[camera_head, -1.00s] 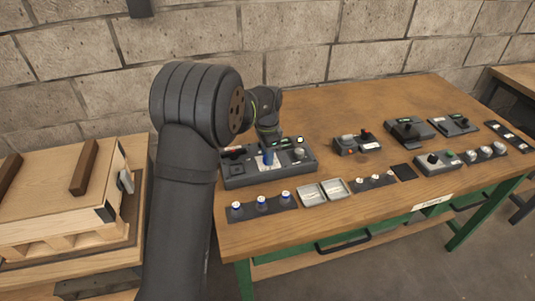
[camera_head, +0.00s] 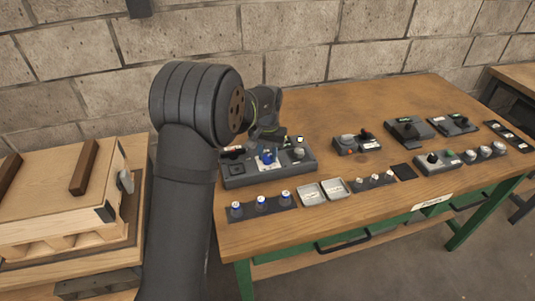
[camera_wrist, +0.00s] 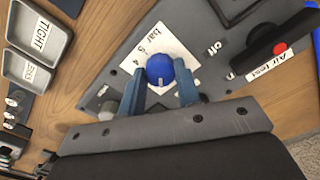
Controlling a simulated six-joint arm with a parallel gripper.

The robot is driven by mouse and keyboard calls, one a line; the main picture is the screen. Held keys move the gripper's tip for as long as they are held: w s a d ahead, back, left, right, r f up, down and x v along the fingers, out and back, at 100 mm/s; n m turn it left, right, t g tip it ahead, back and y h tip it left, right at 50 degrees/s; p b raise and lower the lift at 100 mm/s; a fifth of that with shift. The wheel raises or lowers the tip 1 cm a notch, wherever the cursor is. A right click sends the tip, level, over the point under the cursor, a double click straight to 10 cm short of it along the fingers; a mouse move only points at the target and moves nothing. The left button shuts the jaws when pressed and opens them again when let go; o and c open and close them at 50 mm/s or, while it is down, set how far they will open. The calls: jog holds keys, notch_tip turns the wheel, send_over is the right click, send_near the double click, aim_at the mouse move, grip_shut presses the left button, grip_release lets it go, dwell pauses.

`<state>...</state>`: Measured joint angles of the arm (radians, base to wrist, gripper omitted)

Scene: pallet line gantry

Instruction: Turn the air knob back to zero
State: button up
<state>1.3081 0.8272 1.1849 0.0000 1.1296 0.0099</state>
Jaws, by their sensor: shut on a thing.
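The air knob (camera_wrist: 159,67) is a round blue knob with a short white mark, on a white dial card (camera_wrist: 148,46) marked "bar" with numbers. My gripper (camera_wrist: 161,77) has its two blue fingers on either side of the knob, shut on it. The mark points down toward my gripper body; the scale there is hidden. In the head view, the grey panel (camera_head: 238,181) carrying the knob sits at the table's left, with my gripper over it.
A black lever with a red spot (camera_wrist: 280,47) stands near an "off" label, right of the knob. A grey tray marked "TIGHT" (camera_wrist: 68,40) lies to the left. Blue-topped pieces (camera_head: 261,203) stand in front of the panel. Several control boxes (camera_head: 408,129) fill the table's right.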

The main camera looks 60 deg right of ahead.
aim_at(268, 157)
jog(key=n, duration=0.4)
jog(key=shift+n, duration=2.2)
jog(key=o, duration=1)
jog(key=shift+c, duration=0.2)
jog(key=shift+r, duration=0.15)
notch_tip(268, 157, up, 17)
jog(key=shift+r, duration=0.15)
